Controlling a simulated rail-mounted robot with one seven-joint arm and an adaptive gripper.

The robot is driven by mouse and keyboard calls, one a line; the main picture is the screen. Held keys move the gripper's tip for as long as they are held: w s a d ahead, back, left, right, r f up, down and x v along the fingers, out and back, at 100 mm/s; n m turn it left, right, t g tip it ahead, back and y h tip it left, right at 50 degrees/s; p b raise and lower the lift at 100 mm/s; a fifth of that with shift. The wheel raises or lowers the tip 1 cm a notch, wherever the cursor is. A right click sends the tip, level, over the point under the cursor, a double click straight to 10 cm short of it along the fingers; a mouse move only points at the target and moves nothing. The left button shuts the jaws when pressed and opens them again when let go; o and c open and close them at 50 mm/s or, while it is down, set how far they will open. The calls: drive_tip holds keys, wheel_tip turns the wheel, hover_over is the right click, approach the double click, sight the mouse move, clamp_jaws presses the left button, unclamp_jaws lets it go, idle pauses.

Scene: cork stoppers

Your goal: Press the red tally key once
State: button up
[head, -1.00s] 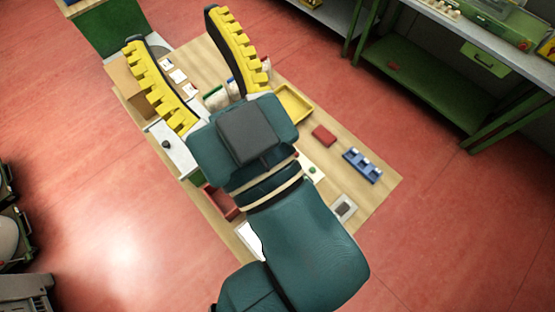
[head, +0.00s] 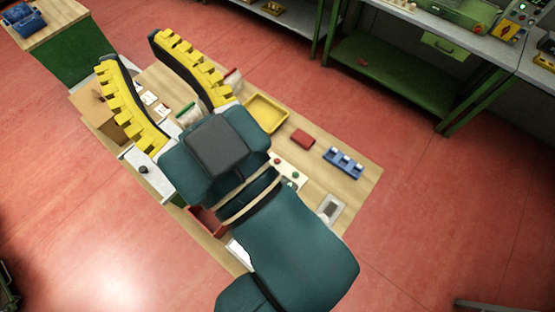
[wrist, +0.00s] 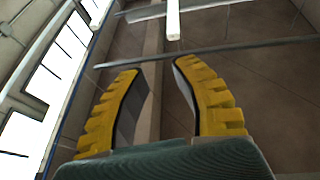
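A small red round key (head: 278,161) shows on a pale panel (head: 289,172) on the wooden table in the head view, beside a green key (head: 295,175). My arm hides part of this panel. My gripper (head: 131,48) has two yellow ribbed fingers spread apart, with nothing between them. In the head view it appears to the upper left of the panel, with my wrist between the two. In the wrist view the open gripper (wrist: 157,66) faces a wall and bright windows, and neither the table nor the red key shows there.
The table also bears a yellow tray (head: 284,124), a red block (head: 302,138), a blue rack (head: 343,162), a grey-framed pad (head: 331,207) and a white box with a black knob (head: 143,169). Pouches and cards lie partly behind the fingers. A green workbench (head: 400,85) stands beyond red floor.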

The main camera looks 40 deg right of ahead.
clamp_jaws()
idle(1.1)
